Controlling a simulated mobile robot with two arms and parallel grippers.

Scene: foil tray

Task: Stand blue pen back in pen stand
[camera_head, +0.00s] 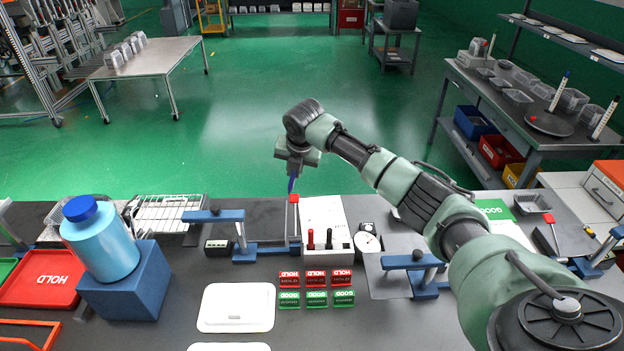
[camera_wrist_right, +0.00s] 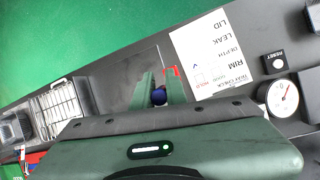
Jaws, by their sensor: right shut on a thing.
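My right gripper (camera_head: 294,171) is shut on the blue pen (camera_head: 291,185), which hangs roughly upright below the fingers, above the far part of the bench. In the right wrist view the pen's round dark blue end (camera_wrist_right: 158,97) shows between the two green fingers of the right gripper (camera_wrist_right: 159,86). A white box (camera_head: 328,258), which looks like the pen stand, is below and right of the gripper; a red pen (camera_head: 311,239) and a black pen (camera_head: 329,238) stand upright in it. The pen is apart from the box. My left gripper is out of view.
A thin post with a red top (camera_head: 295,198) rises near the pen. A white printed card (camera_wrist_right: 205,58) and a dial gauge (camera_head: 367,242) are close by. Red and green label blocks (camera_head: 316,287), a white tray (camera_head: 236,307) and a blue-capped bottle (camera_head: 100,240) are nearer the front.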

